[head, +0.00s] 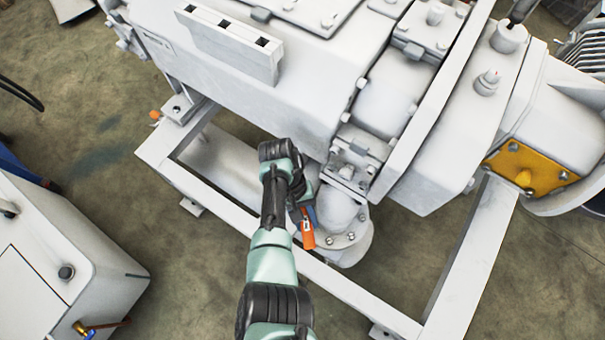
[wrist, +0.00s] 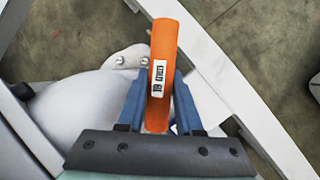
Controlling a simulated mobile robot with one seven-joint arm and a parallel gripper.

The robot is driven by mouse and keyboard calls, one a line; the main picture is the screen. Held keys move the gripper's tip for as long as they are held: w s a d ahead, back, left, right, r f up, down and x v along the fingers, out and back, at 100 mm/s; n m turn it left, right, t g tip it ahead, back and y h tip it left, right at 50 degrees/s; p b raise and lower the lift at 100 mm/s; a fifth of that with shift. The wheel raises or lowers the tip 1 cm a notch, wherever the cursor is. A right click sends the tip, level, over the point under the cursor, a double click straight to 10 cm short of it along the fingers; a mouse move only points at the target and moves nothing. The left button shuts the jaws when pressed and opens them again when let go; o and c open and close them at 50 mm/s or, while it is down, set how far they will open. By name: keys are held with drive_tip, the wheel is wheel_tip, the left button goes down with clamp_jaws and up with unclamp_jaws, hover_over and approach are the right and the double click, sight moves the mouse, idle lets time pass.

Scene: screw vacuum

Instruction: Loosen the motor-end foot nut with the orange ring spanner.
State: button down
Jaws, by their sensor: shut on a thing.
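My gripper (head: 304,208) is shut on an orange ring spanner (head: 307,237), in front of the pale machine, above the near rail of its base frame. In the wrist view, the spanner (wrist: 163,45) stands between the blue fingers of my gripper (wrist: 158,85). A white label with dark marks, which look like 19, is on its side. Its ring end cannot be made out. A foot with a bolt (head: 177,108) shows at the frame's left corner. I cannot tell which fastener is the motor-end foot nut; the spanner is not seen on any nut.
A pale base frame (head: 335,287) runs under the machine (head: 240,85). A round flange with bolts (head: 343,240) lies just right of the spanner. A small orange item (head: 155,115) is by the left corner. A white cabinet (head: 95,235) stands at left. Floor between cabinet and frame is clear.

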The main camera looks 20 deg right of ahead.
sight(308, 223)
idle(0.4)
drive_tip(key=shift+r+p, duration=1.55)
drive_tip(key=shift+p, duration=0.05)
